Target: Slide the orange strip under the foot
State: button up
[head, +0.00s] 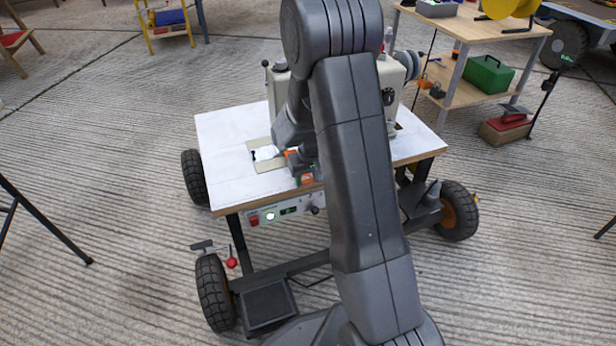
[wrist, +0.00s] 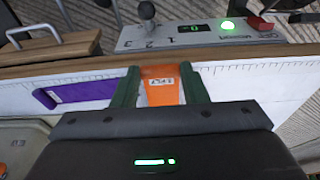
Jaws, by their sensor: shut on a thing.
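The orange strip (wrist: 162,92) lies between the two green fingers of my gripper (wrist: 166,75), which is shut on it. A small white label with dark print shows on the strip. In the head view, orange (head: 306,179) shows beside my gripper near the front edge of the white table. The beige sewing machine (head: 397,72) stands behind my arm. Its foot and needle area are hidden by my arm in the head view and out of the wrist view. I cannot tell how far the strip is from the foot.
A purple piece (wrist: 75,92) lies on the table beside the strip. The control panel (wrist: 195,35) with a green light and red switch sits along the table's front edge. The white tabletop (head: 225,135) is mostly clear at left. A wooden shelf table (head: 470,30) stands behind right.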

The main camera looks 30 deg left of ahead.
jog(key=shift+b+x, duration=0.35)
jog(key=shift+x, duration=0.45)
jog(key=shift+w+a+r, duration=0.15)
jog(key=shift+w+a, duration=0.1)
jog(key=shift+a, duration=0.15)
jog(key=shift+w+a+p, duration=0.3)
jog(key=shift+w+a, duration=0.55)
jog(key=shift+a, duration=0.2)
jog(key=shift+w+a+p, duration=0.3)
jog(key=shift+w+a, duration=0.6)
jog(key=shift+a, duration=0.2)
jog(key=shift+f, duration=0.2)
jog(key=o, duration=0.8)
jog(key=shift+o, duration=0.2)
jog(key=shift+r, duration=0.1)
jog(key=p+v, duration=0.4)
jog(key=v, duration=0.9)
jog(key=shift+r+p, duration=0.35)
